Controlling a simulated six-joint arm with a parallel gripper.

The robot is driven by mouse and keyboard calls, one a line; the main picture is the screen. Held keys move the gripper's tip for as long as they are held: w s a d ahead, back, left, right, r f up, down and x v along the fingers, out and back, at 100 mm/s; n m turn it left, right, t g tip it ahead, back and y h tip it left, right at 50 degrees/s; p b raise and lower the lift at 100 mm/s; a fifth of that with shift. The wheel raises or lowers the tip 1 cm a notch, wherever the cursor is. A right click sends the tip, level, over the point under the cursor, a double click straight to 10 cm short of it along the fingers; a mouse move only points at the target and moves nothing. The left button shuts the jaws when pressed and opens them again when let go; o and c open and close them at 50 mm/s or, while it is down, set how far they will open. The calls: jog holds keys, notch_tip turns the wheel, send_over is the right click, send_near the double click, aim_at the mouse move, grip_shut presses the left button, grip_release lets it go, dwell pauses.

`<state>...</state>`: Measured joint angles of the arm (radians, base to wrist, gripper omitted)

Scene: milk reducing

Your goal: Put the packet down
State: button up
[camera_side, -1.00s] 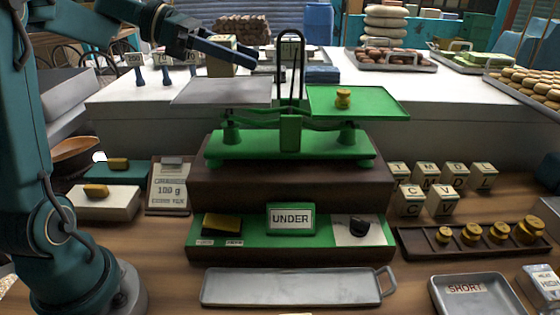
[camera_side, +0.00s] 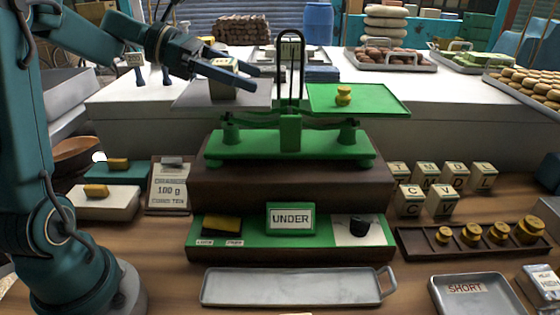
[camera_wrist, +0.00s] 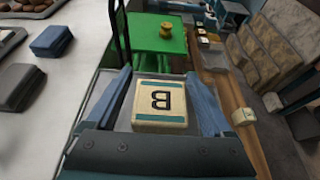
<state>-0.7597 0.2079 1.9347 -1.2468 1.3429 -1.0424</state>
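The packet (camera_side: 222,90) is a small pale block with a teal-edged label. My gripper (camera_side: 248,78) is at the left grey pan (camera_side: 185,97) of the green balance.
The right green pan (camera_side: 375,98) holds a brass weight (camera_side: 343,95). The balance's dark upright frame (camera_side: 290,65) stands just right of my fingers. An UNDER sign (camera_side: 291,218) and an empty grey tray (camera_side: 290,288) are in front. Lettered blocks (camera_side: 440,185) stand at right.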

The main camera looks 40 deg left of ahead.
aim_at(219, 61)
jog(key=shift+s+a+r, duration=0.25)
jog(key=shift+a+r, duration=0.05)
jog(key=shift+a, duration=0.05)
jog(key=v, duration=0.6)
jog(key=shift+s+a, duration=0.15)
jog(key=shift+s, duration=0.1)
dwell(2.4)
jog(key=shift+o, duration=0.4)
jog(key=shift+w, duration=0.1)
jog(key=shift+w+d+f, duration=0.15)
jog(key=shift+w+d, duration=0.45)
jog(key=shift+d, duration=0.15)
jog(key=shift+x, duration=2.5)
jog(key=shift+c, duration=0.3)
